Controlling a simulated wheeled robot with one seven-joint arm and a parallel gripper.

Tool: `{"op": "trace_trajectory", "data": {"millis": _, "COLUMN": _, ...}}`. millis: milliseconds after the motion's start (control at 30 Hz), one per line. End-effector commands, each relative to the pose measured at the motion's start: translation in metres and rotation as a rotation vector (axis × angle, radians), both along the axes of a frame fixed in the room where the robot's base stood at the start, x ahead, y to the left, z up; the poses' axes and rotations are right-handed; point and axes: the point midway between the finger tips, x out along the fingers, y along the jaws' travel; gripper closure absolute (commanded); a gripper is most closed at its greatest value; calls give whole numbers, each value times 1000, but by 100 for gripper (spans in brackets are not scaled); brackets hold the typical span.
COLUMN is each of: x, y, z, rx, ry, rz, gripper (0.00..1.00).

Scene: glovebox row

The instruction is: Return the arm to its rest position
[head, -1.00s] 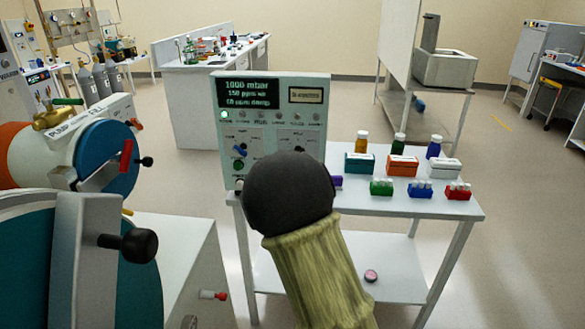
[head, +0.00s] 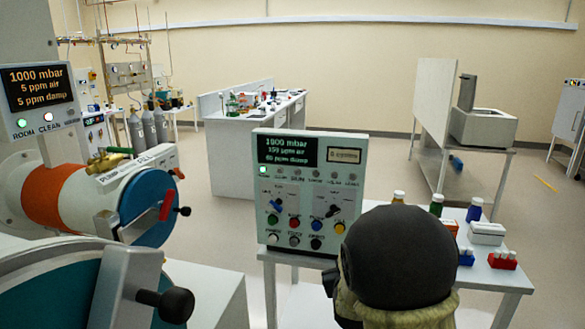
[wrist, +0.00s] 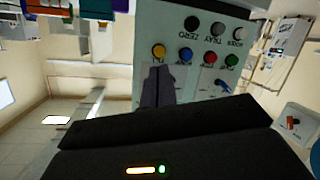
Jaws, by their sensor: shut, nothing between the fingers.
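My arm shows in the head view at the lower right, as a dark rounded joint with a tan sleeve below it. It is in front of the small white table. My gripper (wrist: 158,72) shows in the wrist view as dark fingers held together, with nothing between them. The fingers point toward the control panel (wrist: 205,70), which appears upside down there, near its yellow button. I cannot tell the exact gap between the fingertips and the panel. In the head view the same control panel (head: 292,185) stands left of my arm, and the fingers are hidden.
The table (head: 512,277) carries bottles and a red vial rack (head: 502,259) right of my arm. A glovebox port with a blue cover (head: 150,205) and a nearer teal port (head: 50,290) stand on the left. Open floor lies behind the table.

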Motion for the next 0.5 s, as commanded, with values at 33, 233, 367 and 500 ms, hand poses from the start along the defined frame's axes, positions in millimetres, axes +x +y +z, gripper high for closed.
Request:
{"op": "trace_trajectory", "data": {"millis": 33, "x": -11, "y": -4, "z": -7, "rx": 37, "ry": 66, "rz": -9, "gripper": 100}}
{"op": "trace_trajectory", "data": {"millis": 233, "x": -67, "y": -10, "z": -40, "rx": 169, "ry": 360, "rz": -36, "gripper": 100}}
{"op": "trace_trajectory", "data": {"millis": 367, "x": -112, "y": -11, "z": -56, "rx": 234, "ry": 545, "rz": -61, "gripper": 100}}
{"op": "trace_trajectory", "data": {"millis": 500, "x": -161, "y": -12, "z": -68, "rx": 278, "ry": 725, "rz": -92, "gripper": 100}}
